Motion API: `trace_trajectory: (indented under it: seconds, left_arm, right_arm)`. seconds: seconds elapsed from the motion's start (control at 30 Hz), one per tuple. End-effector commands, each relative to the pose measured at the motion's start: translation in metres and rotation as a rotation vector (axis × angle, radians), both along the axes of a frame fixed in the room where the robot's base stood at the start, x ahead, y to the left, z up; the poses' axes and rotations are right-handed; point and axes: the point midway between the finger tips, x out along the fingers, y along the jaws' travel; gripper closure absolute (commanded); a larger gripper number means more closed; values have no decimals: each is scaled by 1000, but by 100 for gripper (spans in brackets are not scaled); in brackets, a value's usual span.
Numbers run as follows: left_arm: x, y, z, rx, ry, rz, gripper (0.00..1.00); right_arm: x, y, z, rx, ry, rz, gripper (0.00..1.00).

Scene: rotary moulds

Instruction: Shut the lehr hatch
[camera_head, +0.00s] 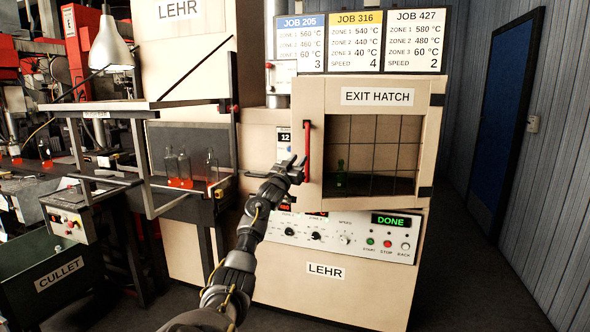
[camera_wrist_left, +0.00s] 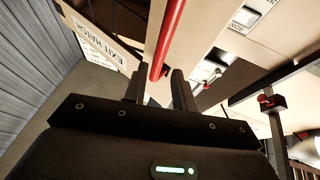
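The exit hatch (camera_head: 372,97) is a beige panel with a dark gridded window on the front of the lehr (camera_head: 325,271). Its hinges are on the right and a vertical red handle (camera_head: 307,150) is on its left side. The hatch seems to stand slightly ajar, but the gap is hard to see. My left gripper (camera_head: 298,168) is just left of the handle's lower part. In the left wrist view, its fingers (camera_wrist_left: 158,84) are apart, with the red handle (camera_wrist_left: 172,35) in line between them; contact cannot be told. My right gripper is in neither view.
A green bottle (camera_head: 340,174) shows behind the hatch window. The control panel (camera_head: 345,238) below reads DONE. Bottles with glowing orange bases (camera_head: 180,182) stand at the left, near a cullet bin (camera_head: 62,272). Floor to the right is clear up to the blue door (camera_head: 505,115).

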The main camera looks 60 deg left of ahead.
Motion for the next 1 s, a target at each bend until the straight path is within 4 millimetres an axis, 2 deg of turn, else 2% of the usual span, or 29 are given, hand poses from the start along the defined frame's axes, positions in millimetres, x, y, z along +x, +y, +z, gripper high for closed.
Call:
trace_trajectory:
  seconds: [0.2,0.53,0.57,0.67,0.77,0.87,0.9,0.97,1.0]
  left_arm:
    - [-14,-9,-8,0,0,-1,73]
    - [-17,-11,-8,0,0,-1,73]
    - [-17,-11,-8,0,0,-1,74]
    - [-13,-12,-16,-5,12,-2,87]
    - [1,-17,-55,-28,73,-10,100]
    - [23,-33,-135,-73,197,-22,100]
    - [31,-43,-178,-92,263,-31,100]
    - [39,-63,-250,-126,375,-43,100]
    - [39,-79,-302,-147,456,-54,100]
  right_arm:
    - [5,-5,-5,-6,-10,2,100]
    - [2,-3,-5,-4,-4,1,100]
    - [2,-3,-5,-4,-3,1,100]
    - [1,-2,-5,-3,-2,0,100]
    - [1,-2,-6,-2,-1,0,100]
    - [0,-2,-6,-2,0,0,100]
    - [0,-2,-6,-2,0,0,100]
    - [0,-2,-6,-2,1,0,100]
    - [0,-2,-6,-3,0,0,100]
